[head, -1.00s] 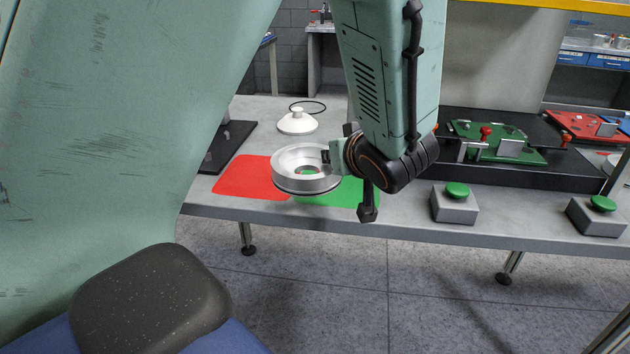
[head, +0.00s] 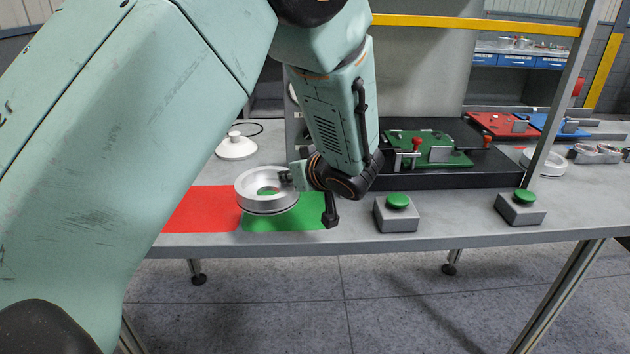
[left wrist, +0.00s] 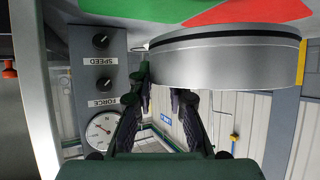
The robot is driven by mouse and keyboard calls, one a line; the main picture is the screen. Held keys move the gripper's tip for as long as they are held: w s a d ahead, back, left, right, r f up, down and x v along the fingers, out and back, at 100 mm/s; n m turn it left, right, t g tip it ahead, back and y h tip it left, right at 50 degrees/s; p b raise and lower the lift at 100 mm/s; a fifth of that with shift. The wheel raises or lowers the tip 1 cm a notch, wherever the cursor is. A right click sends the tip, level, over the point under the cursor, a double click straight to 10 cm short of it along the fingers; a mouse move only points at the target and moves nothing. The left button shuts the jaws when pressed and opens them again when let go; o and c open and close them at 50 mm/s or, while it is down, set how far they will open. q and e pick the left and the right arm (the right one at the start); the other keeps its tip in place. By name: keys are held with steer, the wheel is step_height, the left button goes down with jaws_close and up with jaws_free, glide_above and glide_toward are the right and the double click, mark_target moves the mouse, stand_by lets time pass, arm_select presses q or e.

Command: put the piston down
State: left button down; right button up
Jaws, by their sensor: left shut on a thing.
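The piston (head: 266,203) is a silver metal ring with an open centre. It is held level over the left part of the green mat (head: 300,222), near its border with the red mat (head: 200,212). Green shows through its hole. My left gripper (head: 290,179) is shut on the piston's right rim. In the left wrist view the piston (left wrist: 225,62) lies in front of the fingers (left wrist: 162,92), with the red and green mats above it in the picture. I cannot tell whether its underside touches the mat. My right gripper is not in view.
A white knobbed part (head: 237,148) stands behind the mats. Two grey boxes with green buttons, a nearer one (head: 397,214) and a farther one (head: 522,208), line the table's front right. A green fixture (head: 428,148) sits on a black base behind. The table's front edge is close.

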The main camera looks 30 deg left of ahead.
mark_target(319, 199)
arm_select(q)
steer(key=w, duration=0.2)
steer(key=w+d+f, duration=0.1)
steer(key=w, duration=0.2)
steer(key=w+f+p, duration=0.1)
steer(key=w, duration=0.2)
steer(key=shift+w+d, duration=0.2)
steer(key=shift+d, duration=0.1)
steer(key=shift+w+d+f, duration=0.1)
steer(key=shift+f, duration=0.4)
steer(key=f, duration=0.3)
steer(key=shift+a+f, duration=0.2)
steer(key=shift+w+d+f, duration=0.15)
steer(key=shift+w, duration=0.05)
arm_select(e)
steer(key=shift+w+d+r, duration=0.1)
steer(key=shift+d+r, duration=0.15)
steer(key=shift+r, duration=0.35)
arm_select(q)
steer(key=shift+s+f+b, duration=0.1)
steer(key=shift+f+b, duration=0.05)
steer(key=shift+b, duration=0.15)
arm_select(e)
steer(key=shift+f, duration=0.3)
arm_select(q)
steer(key=c, duration=1.3)
jaws_free()
steer(key=shift+c, duration=0.2)
steer(key=shift+o, duration=0.2)
